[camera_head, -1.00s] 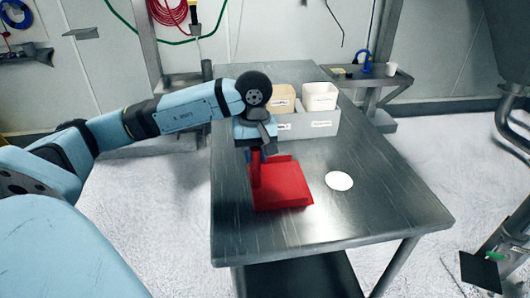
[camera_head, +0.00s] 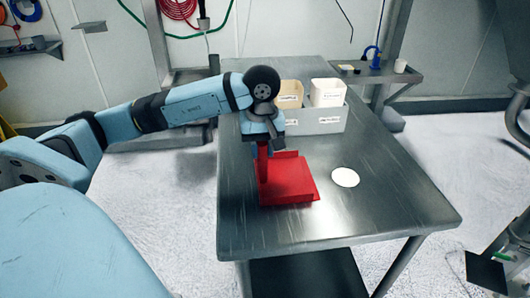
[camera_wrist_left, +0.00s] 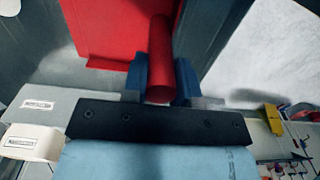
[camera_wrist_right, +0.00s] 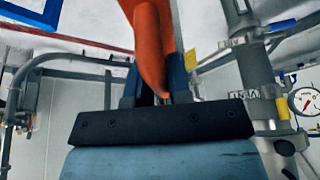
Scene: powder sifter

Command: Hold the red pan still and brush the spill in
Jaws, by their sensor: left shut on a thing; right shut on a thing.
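The red pan (camera_head: 288,182) lies on the metal table (camera_head: 400,205), its upright handle at its left side. My left gripper (camera_head: 265,146) is shut on that handle; the left wrist view shows the red handle (camera_wrist_left: 160,50) between the two blue fingers. A round white patch, the spill (camera_head: 345,177), lies on the table just right of the pan, apart from it. My right gripper (camera_wrist_right: 155,80) is out of the head view. Its wrist view shows it shut on an orange handle (camera_wrist_right: 148,40), likely the brush's; no bristles show.
A grey bin (camera_head: 318,121) with a tan tub (camera_head: 290,90) and a white tub (camera_head: 327,92) stands behind the pan. The table is clear to the right of and in front of the spill. A side shelf (camera_head: 385,75) is at the back right.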

